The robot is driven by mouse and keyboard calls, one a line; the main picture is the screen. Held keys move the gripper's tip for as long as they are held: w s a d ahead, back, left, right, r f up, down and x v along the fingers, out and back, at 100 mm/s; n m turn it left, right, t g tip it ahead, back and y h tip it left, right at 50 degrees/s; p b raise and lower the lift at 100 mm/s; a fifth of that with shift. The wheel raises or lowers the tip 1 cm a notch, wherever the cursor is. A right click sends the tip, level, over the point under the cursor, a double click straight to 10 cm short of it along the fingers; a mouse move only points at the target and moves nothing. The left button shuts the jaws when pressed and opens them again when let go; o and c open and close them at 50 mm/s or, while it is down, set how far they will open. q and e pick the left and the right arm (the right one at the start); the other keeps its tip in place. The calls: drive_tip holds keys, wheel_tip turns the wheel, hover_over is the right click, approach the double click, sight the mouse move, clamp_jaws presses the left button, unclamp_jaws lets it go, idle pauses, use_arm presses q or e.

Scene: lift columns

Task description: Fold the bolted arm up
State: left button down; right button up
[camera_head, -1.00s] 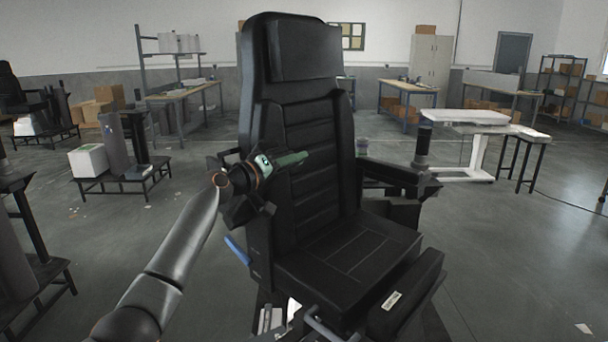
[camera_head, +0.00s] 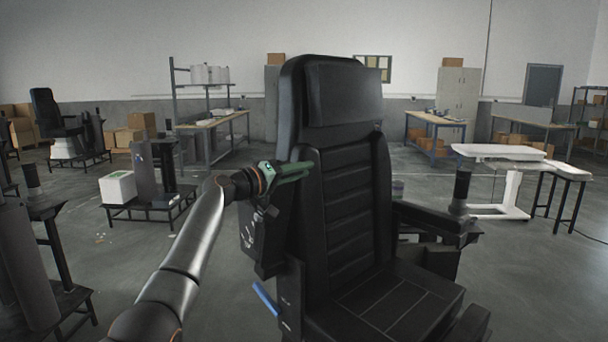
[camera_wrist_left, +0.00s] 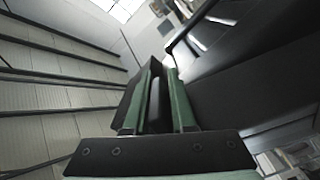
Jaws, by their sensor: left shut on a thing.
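The black chair (camera_head: 345,190) stands in the middle of the head view with its tall backrest upright. Its arm on the picture's left (camera_head: 262,235) is a dark shape beside the backrest, rising steeply below my gripper and partly hidden. My left gripper (camera_head: 288,172), with green fingers, is at the upper end of that arm, beside the backrest. In the left wrist view the green fingers (camera_wrist_left: 157,85) are shut on a narrow dark part between them. The chair's other arm (camera_head: 430,216) lies level and carries an upright black cylinder (camera_head: 461,190). My right gripper is not in view.
A blue lever (camera_head: 265,297) sticks out low on the chair's left side. A dark stand (camera_head: 35,250) is at the near left. A low stand with a white box (camera_head: 118,187) is farther back. A white table (camera_head: 500,152) stands at the right. Open floor lies between.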

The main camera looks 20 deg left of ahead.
use_arm(q)
drive_tip(key=shift+w+a+r, duration=0.3)
drive_tip(key=shift+a+r, duration=0.05)
drive_tip(key=shift+a, duration=0.2)
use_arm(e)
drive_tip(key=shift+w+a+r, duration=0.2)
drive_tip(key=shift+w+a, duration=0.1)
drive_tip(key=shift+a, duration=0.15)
use_arm(q)
drive_tip(key=c, duration=0.9)
unclamp_jaws()
drive_tip(key=shift+f, duration=0.15)
drive_tip(key=shift+s, duration=0.1)
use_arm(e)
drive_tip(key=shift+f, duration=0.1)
use_arm(q)
drive_tip(key=shift+s+a+f, duration=0.1)
drive_tip(key=shift+s+a, duration=0.25)
drive_tip(key=shift+s, duration=0.05)
drive_tip(key=shift+b+v, duration=1.7)
drive_tip(key=shift+v, duration=3.95)
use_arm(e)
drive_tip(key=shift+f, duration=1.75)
